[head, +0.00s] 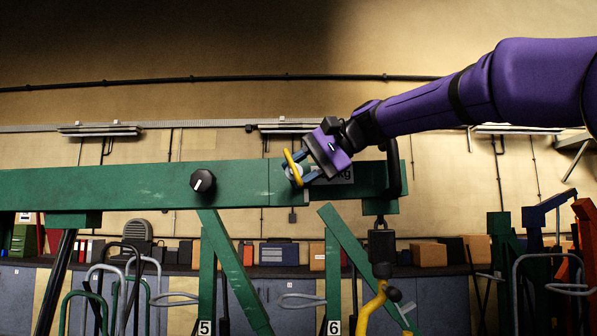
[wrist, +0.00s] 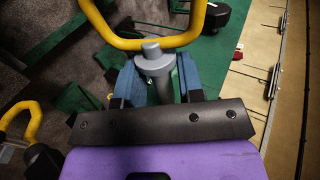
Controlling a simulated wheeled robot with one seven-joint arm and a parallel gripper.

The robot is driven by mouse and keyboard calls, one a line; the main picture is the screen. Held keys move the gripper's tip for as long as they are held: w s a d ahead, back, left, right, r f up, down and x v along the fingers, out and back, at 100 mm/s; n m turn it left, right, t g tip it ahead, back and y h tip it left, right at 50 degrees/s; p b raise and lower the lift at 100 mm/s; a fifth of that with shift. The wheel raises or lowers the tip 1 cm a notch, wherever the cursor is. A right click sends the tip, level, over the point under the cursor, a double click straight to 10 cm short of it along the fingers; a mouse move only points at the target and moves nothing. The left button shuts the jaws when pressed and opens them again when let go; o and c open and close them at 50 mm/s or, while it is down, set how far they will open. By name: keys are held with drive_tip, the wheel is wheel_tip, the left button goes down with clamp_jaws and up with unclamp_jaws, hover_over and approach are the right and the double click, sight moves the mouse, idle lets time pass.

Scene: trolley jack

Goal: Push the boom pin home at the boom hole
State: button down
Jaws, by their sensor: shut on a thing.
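My gripper (head: 297,172) is at the near face of the green boom (head: 110,186), right of the boom's middle. Its blue fingers (wrist: 157,78) are shut on the boom pin, with one finger on each side of its grey body (wrist: 153,58). The pin's yellow loop handle (head: 292,166) stands out at the fingertips and also shows in the wrist view (wrist: 150,43). The boom hole is hidden behind the pin and gripper. I cannot tell how deep the pin sits.
A black knob (head: 203,181) sticks out of the boom to the left. A yellow hook (head: 373,304) hangs from a black block (head: 381,253) below the boom's right end. Green posts (head: 333,270) stand below. A bench with boxes (head: 278,254) runs along the back wall.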

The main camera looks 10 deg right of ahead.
drive_tip(key=shift+w+d, duration=0.2)
drive_tip(key=shift+w, duration=0.75)
drive_tip(key=shift+w+d, duration=0.15)
drive_tip(key=shift+w, duration=0.75)
drive_tip(key=shift+w+d, duration=0.2)
drive_tip(key=shift+w, duration=0.75)
drive_tip(key=shift+s, duration=0.2)
drive_tip(key=shift+s+a, duration=0.2)
drive_tip(key=shift+s, duration=0.8)
drive_tip(key=shift+s+a, duration=0.25)
drive_tip(key=shift+s, duration=0.75)
drive_tip(key=shift+s+a, duration=0.2)
drive_tip(key=shift+s, duration=0.8)
drive_tip(key=shift+w+d, duration=0.2)
drive_tip(key=shift+w, duration=0.6)
drive_tip(key=shift+w+d, duration=0.15)
drive_tip(key=shift+w, duration=0.65)
idle(0.4)
